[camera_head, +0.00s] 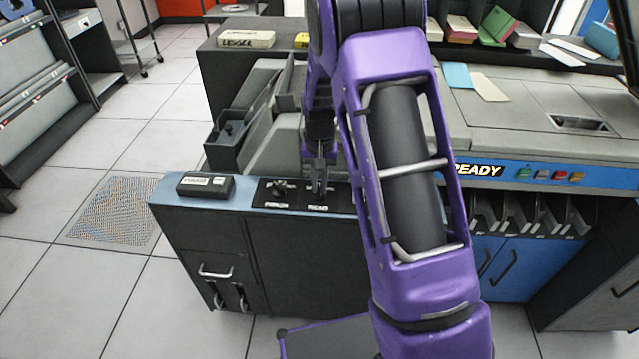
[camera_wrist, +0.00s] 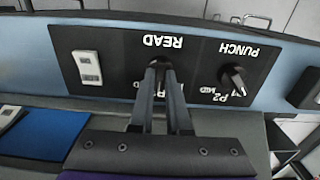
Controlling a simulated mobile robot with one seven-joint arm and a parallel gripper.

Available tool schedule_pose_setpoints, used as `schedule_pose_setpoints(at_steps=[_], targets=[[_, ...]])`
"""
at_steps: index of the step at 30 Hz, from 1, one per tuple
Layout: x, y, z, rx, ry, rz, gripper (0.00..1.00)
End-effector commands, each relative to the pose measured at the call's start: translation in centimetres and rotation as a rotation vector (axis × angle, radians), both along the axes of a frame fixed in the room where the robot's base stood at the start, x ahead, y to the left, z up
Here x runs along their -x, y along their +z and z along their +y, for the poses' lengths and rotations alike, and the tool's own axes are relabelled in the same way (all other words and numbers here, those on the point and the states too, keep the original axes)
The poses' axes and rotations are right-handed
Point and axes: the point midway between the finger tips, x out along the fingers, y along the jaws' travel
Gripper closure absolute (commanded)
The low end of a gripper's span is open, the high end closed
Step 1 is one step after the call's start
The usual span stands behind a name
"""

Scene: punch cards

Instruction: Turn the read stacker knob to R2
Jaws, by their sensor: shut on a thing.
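The black control panel (camera_head: 262,194) lies on the blue top of a dark cabinet and also shows in the wrist view (camera_wrist: 120,60). It carries the white labels READ and PUNCH. The dark read knob (camera_wrist: 158,66) sits below the READ label, mostly hidden by the fingers. My gripper (camera_head: 318,187) reaches down onto it from above. In the wrist view my gripper (camera_wrist: 160,72) is shut on the read knob, the fingertips close together. Position labels beside it are partly covered, so I cannot tell where the knob points.
The punch knob (camera_wrist: 233,78) stands close beside the read knob, with a P2 label by it. A white switch plate (camera_wrist: 87,67) is on the other side. A small dark box (camera_head: 205,185) sits on the blue top. Grey machine covers (camera_head: 540,105) rise behind.

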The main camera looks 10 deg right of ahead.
Motion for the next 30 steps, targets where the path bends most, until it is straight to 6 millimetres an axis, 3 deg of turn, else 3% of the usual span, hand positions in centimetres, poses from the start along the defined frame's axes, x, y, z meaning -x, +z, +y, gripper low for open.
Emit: schedule_pose_setpoints(at_steps=[8, 9, 13, 23, 30], targets=[[-0.1, 0.0, 0.0, 0.001, 0.001, -0.002, 1.00], [-0.1, 0.0, 0.0, 0.001, 0.001, -0.002, 0.78], [0.0, 0.0, 0.0, 0.001, 0.002, -0.002, 0.55], [0.0, 0.3, 0.0, 0.000, 0.002, -0.001, 0.55], [-0.1, 4.0, 0.0, 0.001, 0.003, -0.006, 0.55]])
